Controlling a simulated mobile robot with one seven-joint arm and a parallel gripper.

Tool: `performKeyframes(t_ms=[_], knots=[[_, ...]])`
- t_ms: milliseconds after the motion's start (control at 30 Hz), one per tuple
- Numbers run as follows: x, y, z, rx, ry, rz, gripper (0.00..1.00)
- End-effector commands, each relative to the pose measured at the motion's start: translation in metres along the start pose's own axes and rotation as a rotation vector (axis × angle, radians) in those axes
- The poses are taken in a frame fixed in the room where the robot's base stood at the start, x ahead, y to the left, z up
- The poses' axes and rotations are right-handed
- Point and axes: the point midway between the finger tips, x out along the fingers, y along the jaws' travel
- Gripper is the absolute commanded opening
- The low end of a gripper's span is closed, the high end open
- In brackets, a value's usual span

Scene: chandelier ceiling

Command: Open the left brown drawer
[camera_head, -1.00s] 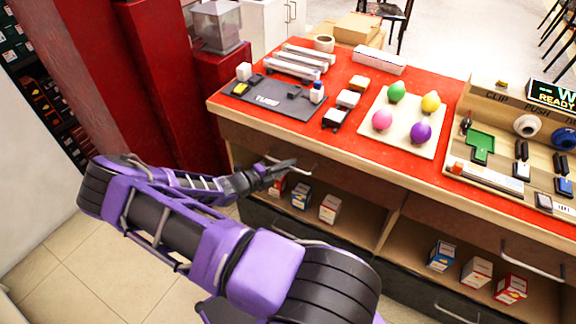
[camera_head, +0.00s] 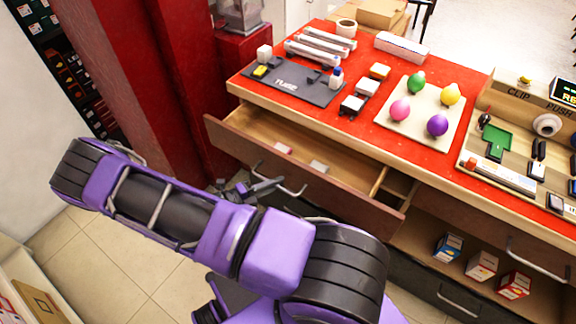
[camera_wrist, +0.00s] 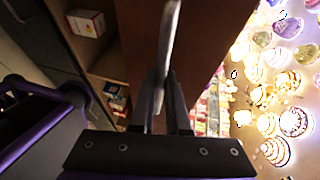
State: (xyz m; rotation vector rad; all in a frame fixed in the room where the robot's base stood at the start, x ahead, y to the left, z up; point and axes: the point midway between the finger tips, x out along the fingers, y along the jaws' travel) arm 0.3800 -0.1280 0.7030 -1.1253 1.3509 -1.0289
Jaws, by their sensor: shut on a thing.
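The left brown drawer (camera_head: 240,136) is pulled out from under the red counter in the head view. My gripper (camera_head: 268,184) is at the handle's left part, outside the drawer front. In the wrist view, the fingers of my gripper (camera_wrist: 166,95) are closed around the handle bar (camera_wrist: 172,30), with the brown drawer front (camera_wrist: 205,40) behind it.
Small boxes (camera_head: 480,264) sit on the open shelf at right. A red pillar (camera_head: 165,90) stands close at left. Tiled floor (camera_head: 150,275) is clear below my arm.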

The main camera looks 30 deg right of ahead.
Motion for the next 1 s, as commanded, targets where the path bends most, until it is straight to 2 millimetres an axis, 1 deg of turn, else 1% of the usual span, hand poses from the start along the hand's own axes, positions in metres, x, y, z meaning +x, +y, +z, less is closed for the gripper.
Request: performKeyframes(t_ms=[33, 200, 400, 600, 900, 933, 1000], knots=[[-0.011, 0.002, -0.003, 0.000, -0.003, 0.000, 0.00], [-0.038, 0.008, -0.015, 0.001, -0.002, 0.000, 0.00], [-0.056, 0.012, -0.023, 0.001, -0.001, -0.001, 0.00], [-0.062, 0.014, -0.025, 0.002, 0.000, -0.001, 0.00], [-0.063, 0.014, -0.025, 0.002, 0.000, -0.001, 0.00], [-0.063, 0.014, -0.025, 0.002, 0.000, -0.001, 0.15], [-0.063, 0.014, -0.025, 0.002, 0.000, -0.001, 0.28]])
